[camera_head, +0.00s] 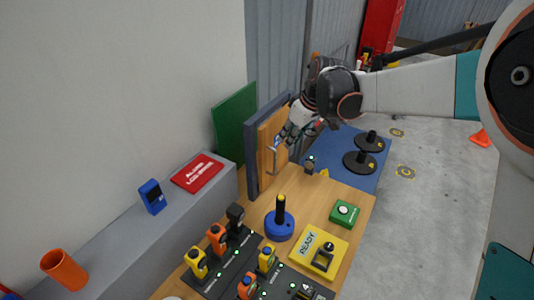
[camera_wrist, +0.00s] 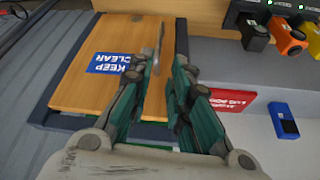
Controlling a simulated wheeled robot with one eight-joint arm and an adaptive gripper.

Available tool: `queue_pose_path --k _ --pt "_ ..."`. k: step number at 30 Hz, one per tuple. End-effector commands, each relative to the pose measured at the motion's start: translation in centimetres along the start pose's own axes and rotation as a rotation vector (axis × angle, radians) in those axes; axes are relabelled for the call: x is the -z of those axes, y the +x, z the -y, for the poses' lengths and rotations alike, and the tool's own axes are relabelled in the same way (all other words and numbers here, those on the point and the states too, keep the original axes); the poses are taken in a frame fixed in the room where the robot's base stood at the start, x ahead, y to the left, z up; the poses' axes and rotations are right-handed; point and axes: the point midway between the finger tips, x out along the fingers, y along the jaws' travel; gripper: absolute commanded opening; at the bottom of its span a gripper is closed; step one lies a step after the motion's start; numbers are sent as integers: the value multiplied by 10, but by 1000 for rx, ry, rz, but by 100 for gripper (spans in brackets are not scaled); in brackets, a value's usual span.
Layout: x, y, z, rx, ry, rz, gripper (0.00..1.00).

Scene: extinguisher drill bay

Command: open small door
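The small door (camera_head: 268,130) is an upright wooden panel in a dark grey frame (camera_head: 252,160). It looks closed, flush with its frame. In the wrist view the door (camera_wrist: 95,78) carries a blue KEEP CLEAR label (camera_wrist: 109,63). A grey bar handle (camera_head: 271,161) stands on the door; in the wrist view the handle (camera_wrist: 158,38) shows just beyond my fingertips. My gripper (camera_head: 282,143) is in front of the door near the handle. In the wrist view my gripper (camera_wrist: 164,62) is open, with a gap between its teal fingers, roughly lined up with the handle. I cannot tell whether they touch it.
A wooden bench (camera_head: 310,198) holds a blue joystick (camera_head: 279,222), a yellow READY box (camera_head: 319,252), a green button box (camera_head: 345,212) and several coloured levers. A grey ledge (camera_head: 115,228) runs left with a red sign (camera_head: 198,173). A green panel (camera_head: 236,122) stands behind the door frame.

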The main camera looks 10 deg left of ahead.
Motion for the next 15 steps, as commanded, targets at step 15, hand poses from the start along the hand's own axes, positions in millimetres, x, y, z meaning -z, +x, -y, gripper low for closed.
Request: queue_pose_path --k 15 --pt "2 80 0 2 -4 1 18"
